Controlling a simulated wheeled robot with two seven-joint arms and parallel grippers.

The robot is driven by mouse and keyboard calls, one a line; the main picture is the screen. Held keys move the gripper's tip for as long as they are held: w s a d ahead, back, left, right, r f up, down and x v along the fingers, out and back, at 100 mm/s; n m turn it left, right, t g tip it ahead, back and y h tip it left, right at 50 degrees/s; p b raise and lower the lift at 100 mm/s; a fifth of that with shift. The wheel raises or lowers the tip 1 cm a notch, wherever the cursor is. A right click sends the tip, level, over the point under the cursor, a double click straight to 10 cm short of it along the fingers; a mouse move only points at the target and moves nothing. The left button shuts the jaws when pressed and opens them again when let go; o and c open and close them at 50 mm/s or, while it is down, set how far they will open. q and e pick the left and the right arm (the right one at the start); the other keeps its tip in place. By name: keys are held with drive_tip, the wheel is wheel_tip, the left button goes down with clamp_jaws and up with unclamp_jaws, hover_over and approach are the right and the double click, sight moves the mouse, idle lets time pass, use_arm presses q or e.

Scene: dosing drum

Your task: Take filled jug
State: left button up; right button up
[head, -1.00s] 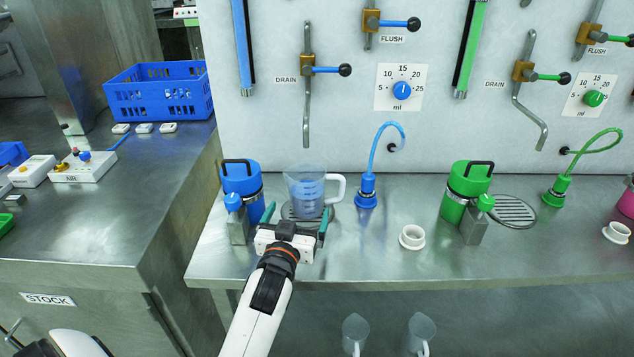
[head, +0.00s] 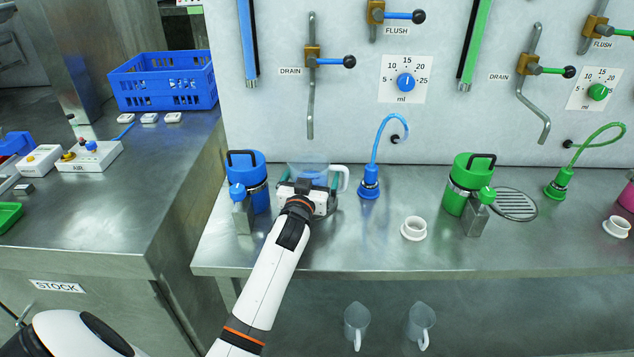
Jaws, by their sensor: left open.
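The clear jug (head: 318,168) with blue liquid stands on the drain grate under the left drain pipe. Its white handle (head: 343,178) points right. My left gripper (head: 309,183) is open at the jug, with its green fingers on either side of the jug body. The gripper and wrist hide most of the jug's lower part. I cannot tell whether the fingers touch it. My right gripper is not in view.
A blue drum (head: 246,182) and a grey block with a blue knob (head: 242,212) stand close on the left. A blue capped hose (head: 369,184) stands on the right. A white ring (head: 413,229) lies on the bench. Two empty jugs (head: 357,322) (head: 421,322) sit below.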

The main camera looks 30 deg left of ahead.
use_arm(q)
drive_tip(key=shift+c, duration=0.3)
drive_tip(key=c, duration=1.2)
drive_tip(key=shift+r, duration=0.1)
